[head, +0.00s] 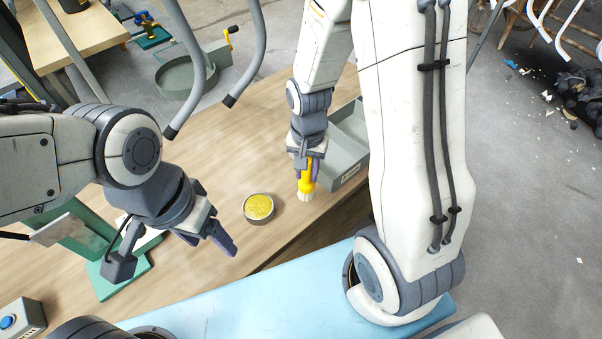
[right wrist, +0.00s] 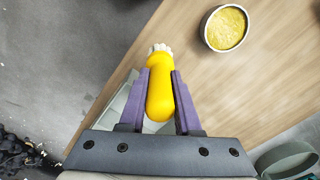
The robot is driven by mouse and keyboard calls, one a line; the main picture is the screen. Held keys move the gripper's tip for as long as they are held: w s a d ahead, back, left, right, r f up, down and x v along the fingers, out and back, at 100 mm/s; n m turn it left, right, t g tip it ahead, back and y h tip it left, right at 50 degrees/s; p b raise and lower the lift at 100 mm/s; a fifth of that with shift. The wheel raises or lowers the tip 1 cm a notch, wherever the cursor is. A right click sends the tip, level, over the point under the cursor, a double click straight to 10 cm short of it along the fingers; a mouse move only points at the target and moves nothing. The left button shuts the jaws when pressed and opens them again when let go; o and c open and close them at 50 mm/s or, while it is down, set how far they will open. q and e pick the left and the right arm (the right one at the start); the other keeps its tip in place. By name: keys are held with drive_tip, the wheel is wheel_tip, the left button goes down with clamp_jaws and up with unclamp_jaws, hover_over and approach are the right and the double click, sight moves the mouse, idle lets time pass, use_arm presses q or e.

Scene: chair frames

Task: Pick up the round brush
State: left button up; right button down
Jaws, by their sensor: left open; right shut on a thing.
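The round brush (head: 306,185) has a yellow handle and pale bristles. My right gripper (head: 308,170) is shut on its handle, with the bristles pointing down. In the right wrist view the brush (right wrist: 159,90) lies between the two purple fingers of the right gripper (right wrist: 160,95), bristles at the far end. I cannot tell whether the bristles touch the table. My left gripper (head: 217,232) is open and empty, left of a round tin of yellow paste (head: 258,207).
The tin also shows in the right wrist view (right wrist: 226,28). A grey open box (head: 350,135) stands beside the brush at the table's edge. A green stand (head: 105,270) is at left and a blue-button box (head: 20,318) at lower left. Wooden tabletop (head: 215,140) behind the tin is clear.

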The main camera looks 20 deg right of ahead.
drive_tip(key=s+d+r+b, duration=0.2)
drive_tip(key=s+r+b, duration=0.3)
drive_tip(key=s, duration=0.3)
drive_tip(key=shift+s+r, duration=0.2)
drive_tip(key=shift+s, duration=0.1)
drive_tip(key=shift+s+d, duration=0.1)
idle(2.0)
